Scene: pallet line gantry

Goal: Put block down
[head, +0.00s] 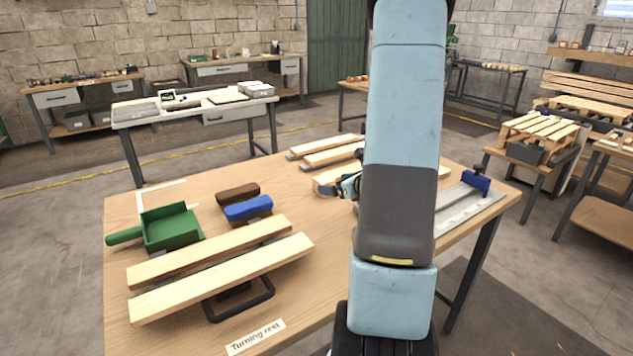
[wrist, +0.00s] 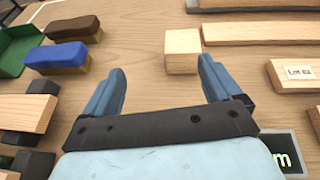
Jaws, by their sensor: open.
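A green dustpan (head: 172,229), a brown brush (head: 238,193) and a blue brush (head: 248,208) lie on the left. Two boards (head: 225,278) rest on a black stand by the "Turning rest" label (head: 256,336). More boards (head: 325,146) lie at the back. A metal fixture (head: 468,203) stands right.

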